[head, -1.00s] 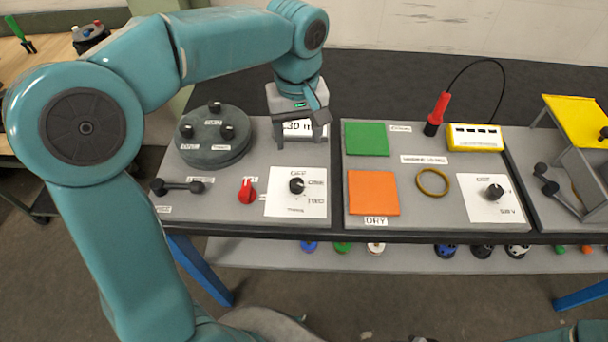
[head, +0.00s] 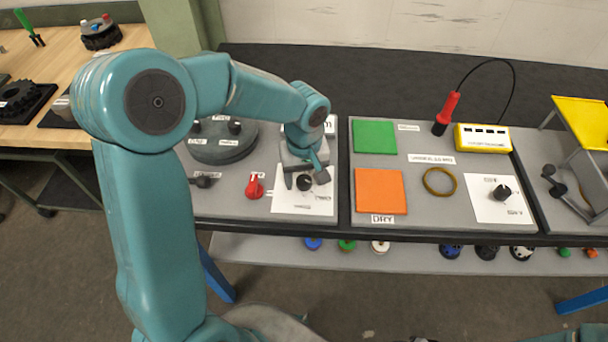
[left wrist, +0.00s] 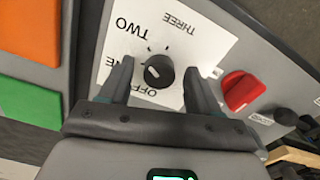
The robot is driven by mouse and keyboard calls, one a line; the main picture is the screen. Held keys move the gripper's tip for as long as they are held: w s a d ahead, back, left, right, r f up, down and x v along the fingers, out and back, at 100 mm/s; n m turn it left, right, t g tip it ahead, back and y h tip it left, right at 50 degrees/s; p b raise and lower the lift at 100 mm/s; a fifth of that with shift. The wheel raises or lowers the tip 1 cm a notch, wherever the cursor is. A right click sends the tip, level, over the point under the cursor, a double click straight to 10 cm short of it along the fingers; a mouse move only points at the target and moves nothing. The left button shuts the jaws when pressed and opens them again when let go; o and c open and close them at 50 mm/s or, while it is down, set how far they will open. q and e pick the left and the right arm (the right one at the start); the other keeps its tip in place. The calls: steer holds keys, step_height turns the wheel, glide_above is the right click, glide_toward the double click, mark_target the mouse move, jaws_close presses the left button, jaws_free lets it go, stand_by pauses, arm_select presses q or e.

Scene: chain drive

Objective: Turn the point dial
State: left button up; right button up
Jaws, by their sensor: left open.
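A black round dial (head: 304,182) sits on a white plate (head: 318,200) with printed labels, at the front of the left grey panel. In the left wrist view the dial (left wrist: 158,72) has a pale pointer mark, and OFF, TWO and THREE can be read around it. My left gripper (head: 306,179) is open over the plate. Its two fingers stand on either side of the dial in the left wrist view (left wrist: 158,88), with gaps beside the knob; contact does not show. My right gripper is out of view.
A red switch (head: 254,186) stands just left of the plate. A round dark green-grey disc (head: 222,150) is behind it. An orange square (head: 378,191), a green square (head: 374,136) and a second black dial (head: 501,193) are on the panel to the right.

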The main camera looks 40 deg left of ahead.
arm_select(q)
steer(key=c, duration=1.1)
steer(key=shift+o, duration=0.3)
steer(key=shift+m, duration=0.3)
steer(key=m+b, duration=0.1)
steer(key=m, duration=0.4)
steer(key=shift+m, duration=0.4)
steer(key=m, duration=0.5)
steer(key=shift+a+r, duration=0.1)
steer(key=shift+m, duration=0.4)
steer(key=o, duration=1)
steer(key=shift+o, duration=0.2)
